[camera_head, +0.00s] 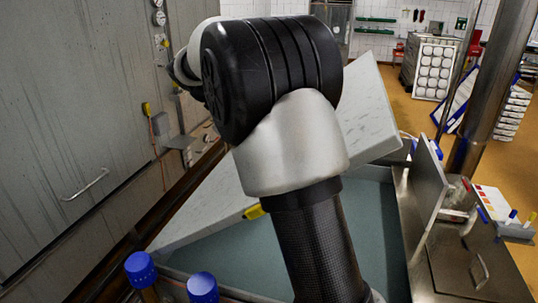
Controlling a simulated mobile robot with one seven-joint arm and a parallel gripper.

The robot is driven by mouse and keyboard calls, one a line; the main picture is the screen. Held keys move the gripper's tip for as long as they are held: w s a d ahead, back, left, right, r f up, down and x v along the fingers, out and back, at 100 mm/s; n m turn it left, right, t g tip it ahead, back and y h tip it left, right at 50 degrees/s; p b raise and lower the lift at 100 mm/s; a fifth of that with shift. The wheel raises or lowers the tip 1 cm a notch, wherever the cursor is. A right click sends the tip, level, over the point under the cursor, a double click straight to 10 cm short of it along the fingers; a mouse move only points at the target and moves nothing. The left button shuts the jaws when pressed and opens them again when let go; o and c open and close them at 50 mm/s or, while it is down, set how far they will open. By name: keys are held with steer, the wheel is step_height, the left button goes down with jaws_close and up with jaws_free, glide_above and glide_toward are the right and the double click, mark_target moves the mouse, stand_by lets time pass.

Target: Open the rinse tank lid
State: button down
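A pale marbled slab (368,112), which looks like the rinse tank lid, lies at a slant across the picture behind my arm. Its lower left part (200,214) shows left of the arm, and its middle is hidden. Below and in front of it is the tank (384,230), with a teal-grey interior or water surface in view. A small yellow piece (253,212) shows at the slab's lower edge, beside my arm. I cannot tell whether the slab touches the tank rim. My gripper is not seen; my arm's black joint and grey link fill the middle.
Two blue knobs (140,268) (203,288) stand at the front left. An upright grey panel (429,188) and a metal counter (470,268) border the tank's right side. A steel post (490,90) rises at right. A grey wall (70,130) closes the left; orange floor (400,108) is open behind.

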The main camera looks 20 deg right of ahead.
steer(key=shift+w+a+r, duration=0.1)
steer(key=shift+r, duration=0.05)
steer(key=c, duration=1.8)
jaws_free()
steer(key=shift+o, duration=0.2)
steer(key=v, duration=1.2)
